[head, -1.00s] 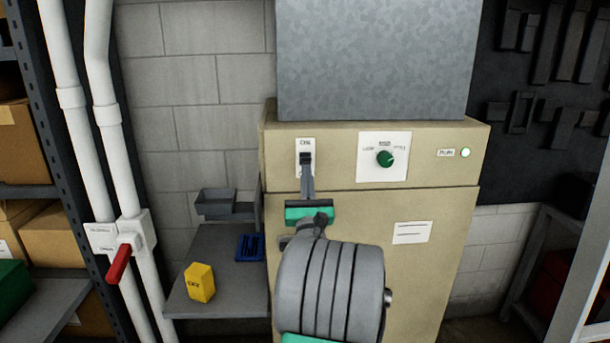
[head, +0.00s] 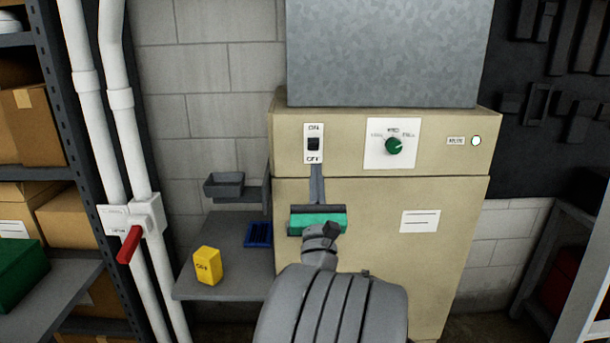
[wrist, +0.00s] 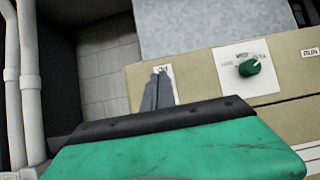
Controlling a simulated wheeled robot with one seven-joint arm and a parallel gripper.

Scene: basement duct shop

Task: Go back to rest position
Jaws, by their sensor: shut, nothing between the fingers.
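My gripper (head: 317,170) is shut and empty, held in front of the beige cabinet (head: 380,240). In the head view its fingertips are just below the black rocker switch (head: 314,144) on the ON/OFF plate. In the wrist view my gripper (wrist: 160,78) points up at that plate and its fingers cover much of it. Whether the fingers touch the panel cannot be told. A green knob (head: 394,146) sits on a white dial plate to the right; it also shows in the wrist view (wrist: 249,68). A lamp (head: 476,141) at the far right of the panel glows pale.
A grey shelf (head: 215,287) left of the cabinet holds a yellow box (head: 207,265) and a blue tray (head: 258,234). White pipes with a red lever (head: 130,245) stand further left. Racking with boxes (head: 30,130) is at the left edge.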

